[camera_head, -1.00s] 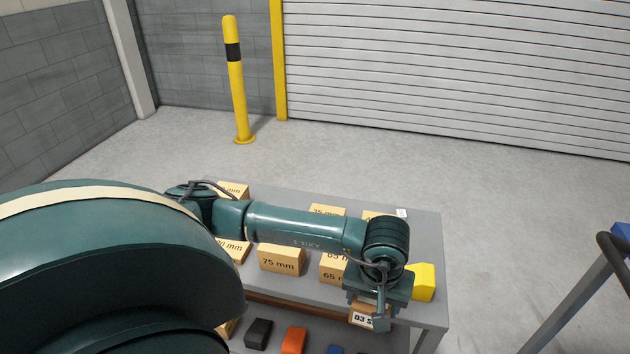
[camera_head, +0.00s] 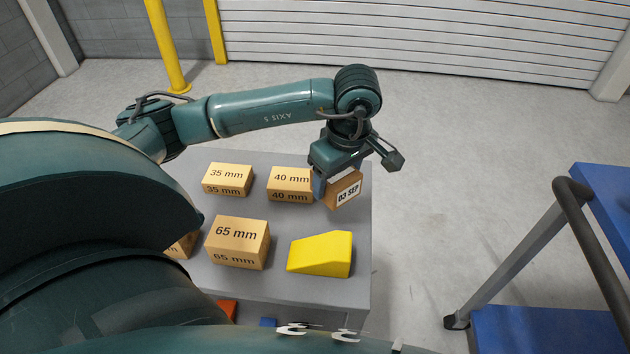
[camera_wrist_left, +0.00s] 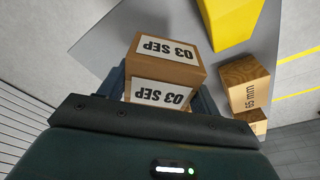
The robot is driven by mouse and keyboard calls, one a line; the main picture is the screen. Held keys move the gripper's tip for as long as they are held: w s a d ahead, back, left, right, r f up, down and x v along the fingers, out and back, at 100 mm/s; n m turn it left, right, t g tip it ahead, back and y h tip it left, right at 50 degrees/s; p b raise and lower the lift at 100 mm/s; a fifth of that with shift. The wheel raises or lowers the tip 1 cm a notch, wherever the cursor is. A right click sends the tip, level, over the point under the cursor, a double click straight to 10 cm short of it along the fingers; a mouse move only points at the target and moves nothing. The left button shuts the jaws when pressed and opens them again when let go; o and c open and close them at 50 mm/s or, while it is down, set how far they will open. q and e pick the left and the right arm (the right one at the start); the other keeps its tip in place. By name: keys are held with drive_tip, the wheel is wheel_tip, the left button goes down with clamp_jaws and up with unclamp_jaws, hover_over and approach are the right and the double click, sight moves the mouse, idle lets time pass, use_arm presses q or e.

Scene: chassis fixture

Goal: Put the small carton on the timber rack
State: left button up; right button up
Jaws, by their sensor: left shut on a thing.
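The small carton (camera_head: 344,190) is a brown box with white "03 SEP" labels. My left gripper (camera_head: 352,172) is shut on it, over the back right part of the grey table (camera_head: 285,285). The carton is behind the yellow wedge block and right of the 40 mm block. In the left wrist view the carton (camera_wrist_left: 165,72) sits between the fingers, with labels on two faces. It appears clear of the table top, though its underside is hidden. I cannot make out the timber rack in the views now. My right gripper is not in view.
A yellow wedge block (camera_head: 321,254) and wooden blocks marked 65 mm (camera_head: 238,243), 40 mm (camera_head: 291,185) and 35 mm (camera_head: 228,180) stand on the table. A blue cart (camera_head: 540,328) with a dark handle is at right. The floor between table and cart is clear.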

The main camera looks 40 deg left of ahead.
sight(343, 176)
use_arm(q)
wheel_tip(343, 176, down, 8)
drive_tip(key=shift+w+r, duration=0.1)
idle(0.4)
drive_tip(key=shift+f, duration=0.2)
drive_tip(key=o, duration=1.2)
drive_tip(key=shift+r, duration=0.1)
drive_tip(key=r, duration=0.4)
drive_tip(key=d+r, duration=0.1)
drive_tip(key=r, duration=0.7)
drive_tip(key=shift+s+d, duration=0.25)
drive_tip(key=shift+d, duration=0.15)
